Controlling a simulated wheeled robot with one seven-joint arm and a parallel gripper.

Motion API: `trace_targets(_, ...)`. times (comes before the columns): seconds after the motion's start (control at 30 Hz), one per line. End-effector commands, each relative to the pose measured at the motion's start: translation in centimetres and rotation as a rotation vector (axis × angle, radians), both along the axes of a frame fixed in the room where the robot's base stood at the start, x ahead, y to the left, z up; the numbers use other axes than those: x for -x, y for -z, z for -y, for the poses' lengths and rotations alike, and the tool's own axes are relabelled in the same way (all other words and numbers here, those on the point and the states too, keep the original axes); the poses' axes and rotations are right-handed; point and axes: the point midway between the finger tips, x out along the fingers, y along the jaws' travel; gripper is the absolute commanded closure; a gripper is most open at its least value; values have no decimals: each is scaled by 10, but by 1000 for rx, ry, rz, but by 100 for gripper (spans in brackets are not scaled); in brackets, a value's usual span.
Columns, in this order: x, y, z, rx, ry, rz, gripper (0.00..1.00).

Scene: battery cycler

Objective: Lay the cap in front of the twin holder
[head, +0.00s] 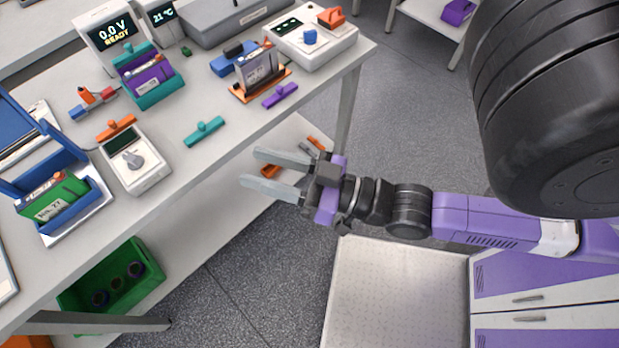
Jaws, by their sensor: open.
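Several bar-shaped caps with a small knob lie on the bench: a teal cap (204,131), an orange cap (117,128) and a purple cap (280,95); I cannot tell which one the task means. A teal holder (160,95) with a purple cell (152,74) in it stands at the back; it may be the twin holder. The teal cap lies to the right of and nearer than this holder, apart from it. My gripper (255,168) is open and empty, off the bench's front edge, to the right of and nearer than the teal cap.
An orange holder (243,94) with a grey cell stands behind the purple cap. A blue holder (75,214) with a green cell stands at left, near a white dial box (147,178). Below are a lower shelf and a green crate (75,295). Bench surface around the teal cap is clear.

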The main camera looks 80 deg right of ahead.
Motion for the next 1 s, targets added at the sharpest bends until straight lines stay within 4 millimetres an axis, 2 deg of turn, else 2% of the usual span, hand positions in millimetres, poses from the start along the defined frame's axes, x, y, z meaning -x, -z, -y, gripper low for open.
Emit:
trace_targets(0.03, 18, 11, -13, 30, -11, -80, 58)
trace_targets(0.1, 39, 23, -29, 76, -30, -173, 58)
trace_targets(0.2, 63, 34, -47, 126, -52, -278, 58)
trace_targets(0.33, 82, 41, -61, 160, -71, -356, 58)
trace_targets(0.47, 88, 43, -65, 174, -77, -383, 58)
trace_targets(1.0, 87, 43, -65, 174, -77, -381, 58)
